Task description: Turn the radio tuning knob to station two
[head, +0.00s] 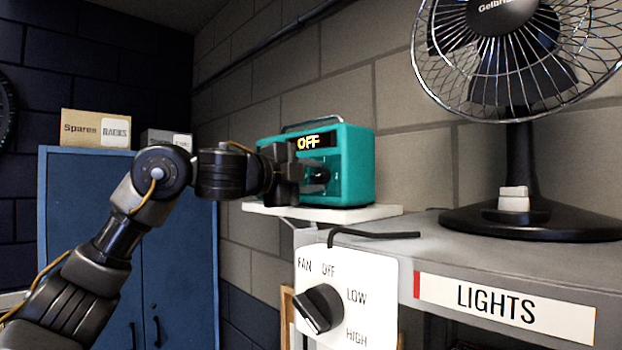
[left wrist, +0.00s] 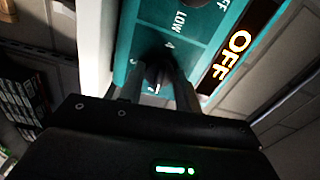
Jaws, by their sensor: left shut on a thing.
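The teal radio (head: 352,160) stands on a white shelf against the wall. Its lit display (head: 308,142) reads OFF, and the same display (left wrist: 232,60) shows in the left wrist view. My left gripper (head: 308,178) is at the front face of the radio and covers most of it in the head view. In the left wrist view its fingers are shut around a dark knob (left wrist: 157,74) on the teal panel. A 4 is printed above this knob in that picture; other markings around it are partly hidden, so its setting cannot be read. My right gripper is not in view.
A second dark radio knob (left wrist: 198,10) sits beside the word LOW. The white shelf (head: 325,213) is under the radio. A fan (head: 515,150) stands on the grey bench at right, with a fan control plate (head: 345,290) below. A blue cabinet (head: 85,220) is behind my arm.

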